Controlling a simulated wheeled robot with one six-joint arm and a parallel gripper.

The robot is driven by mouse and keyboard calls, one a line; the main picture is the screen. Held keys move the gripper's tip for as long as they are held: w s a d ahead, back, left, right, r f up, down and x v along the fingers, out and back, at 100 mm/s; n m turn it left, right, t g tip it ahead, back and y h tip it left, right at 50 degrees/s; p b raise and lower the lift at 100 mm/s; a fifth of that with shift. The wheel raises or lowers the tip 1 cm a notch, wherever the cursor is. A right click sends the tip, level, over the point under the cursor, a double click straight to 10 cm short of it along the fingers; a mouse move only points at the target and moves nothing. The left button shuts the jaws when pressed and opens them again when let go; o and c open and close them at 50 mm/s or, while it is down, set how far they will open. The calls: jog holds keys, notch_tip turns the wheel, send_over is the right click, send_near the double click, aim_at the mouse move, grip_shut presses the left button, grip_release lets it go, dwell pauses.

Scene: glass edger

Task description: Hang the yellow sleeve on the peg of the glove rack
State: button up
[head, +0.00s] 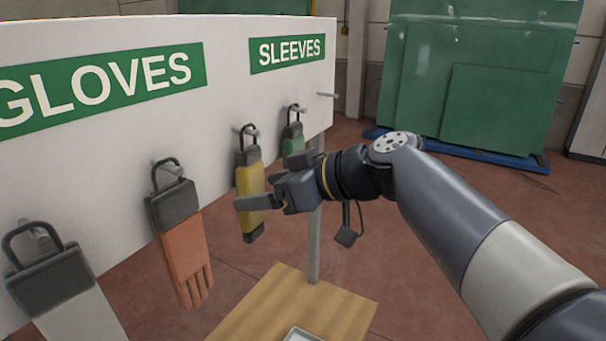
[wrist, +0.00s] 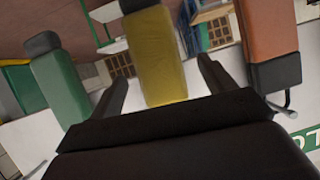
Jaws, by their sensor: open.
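The yellow sleeve (head: 250,185) has a dark top clip with a wire loop and a dark lower end. It hangs upright against the white glove rack (head: 225,100), its loop appearing to be around a peg (head: 252,131) below the SLEEVES sign. My gripper (head: 262,184) is open at the sleeve's lower half, with one finger crossing in front of it. In the wrist view, the yellow sleeve (wrist: 158,60) shows between the spread fingers of my gripper (wrist: 163,82), with a gap on each side. The sleeve's clip and loop are hidden in the wrist view.
A green sleeve (head: 292,138) hangs just right of the yellow one, partly behind my gripper. An orange glove (head: 184,255) and a pale glove (head: 85,315) hang to the left. A bare peg (head: 327,95) is at the right edge. A wooden surface (head: 300,305) lies below.

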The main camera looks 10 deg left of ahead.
aim_at(243, 191)
jog(key=shift+p+x, duration=0.65)
jog(key=shift+x, duration=2.15)
jog(key=shift+d, duration=0.1)
jog(key=c, duration=1.1)
jog(key=shift+o, duration=0.2)
jog(key=shift+r, duration=0.1)
jog(key=shift+r, duration=0.1)
